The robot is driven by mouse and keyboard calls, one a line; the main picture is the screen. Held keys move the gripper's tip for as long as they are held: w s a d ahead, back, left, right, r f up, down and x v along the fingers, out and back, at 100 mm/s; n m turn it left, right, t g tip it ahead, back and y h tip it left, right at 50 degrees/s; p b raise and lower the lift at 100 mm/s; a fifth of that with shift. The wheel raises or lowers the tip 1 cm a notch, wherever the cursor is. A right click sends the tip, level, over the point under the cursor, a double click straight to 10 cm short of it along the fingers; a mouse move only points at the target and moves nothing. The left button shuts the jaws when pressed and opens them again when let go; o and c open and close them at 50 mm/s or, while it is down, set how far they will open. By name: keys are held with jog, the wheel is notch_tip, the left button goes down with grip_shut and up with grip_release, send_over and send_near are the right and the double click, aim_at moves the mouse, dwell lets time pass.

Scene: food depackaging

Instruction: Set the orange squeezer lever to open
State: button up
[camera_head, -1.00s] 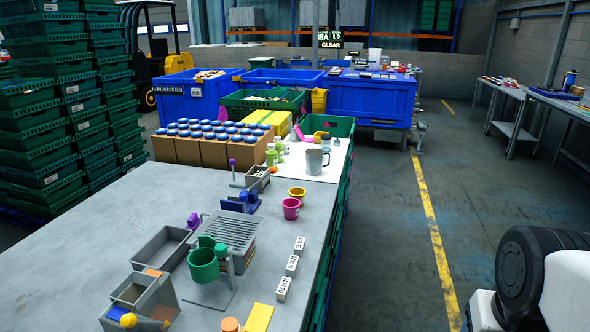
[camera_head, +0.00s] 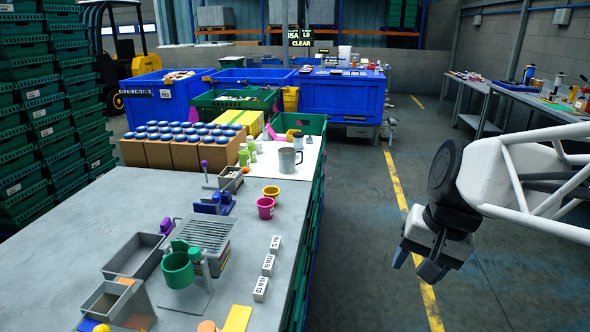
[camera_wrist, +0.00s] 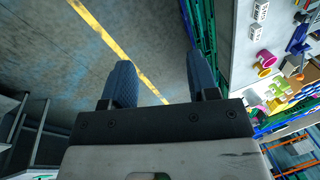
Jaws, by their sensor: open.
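I cannot tell for certain which device is the orange squeezer. On the grey table (camera_head: 130,205) stand a green cup on a stand (camera_head: 178,270), a blue device (camera_head: 214,203) and a lever with a purple knob (camera_head: 204,164). An orange round part (camera_head: 207,326) is cut off at the bottom edge. My gripper (camera_head: 415,266) is open and empty, pointing down over the floor to the right of the table, well apart from these devices. In the wrist view, its two blue fingers (camera_wrist: 161,75) are spread over bare floor.
Grey bins (camera_head: 133,256), a wire rack (camera_head: 207,233), a pink cup (camera_head: 265,208), a yellow cup (camera_head: 271,192) and white labelled blocks (camera_head: 268,265) stand on the table. Brown boxes (camera_head: 186,155) with blue-capped items are behind. Green crates line the table's right side. The aisle floor is clear.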

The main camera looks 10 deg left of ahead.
jog(key=w+a+m+g+y, duration=0.2)
jog(key=w+a+m+y, duration=0.15)
jog(key=w+a, duration=0.85)
jog(key=w+a+m+g+y, duration=0.3)
jog(key=w+a, duration=0.5)
jog(key=w, duration=0.9)
jog(key=w+a+f+m+y, duration=0.1)
jog(key=w+a+f+y, duration=0.1)
jog(key=w+a, duration=0.45)
jog(key=w+a+f+m+y, duration=0.2)
jog(key=w+a+y, duration=0.1)
jog(key=w+a, duration=0.3)
jog(key=m+g+y, duration=0.1)
jog(key=m+y, duration=0.2)
jog(key=y, duration=0.1)
send_near(234, 181)
jog(key=shift+h, duration=0.25)
jog(key=r, duration=0.5)
jog(key=shift+s+d, duration=0.2)
jog(key=shift+d, duration=0.1)
jog(key=x, duration=0.7)
jog(key=shift+s+a, duration=0.15)
jog(key=shift+a, duration=0.2)
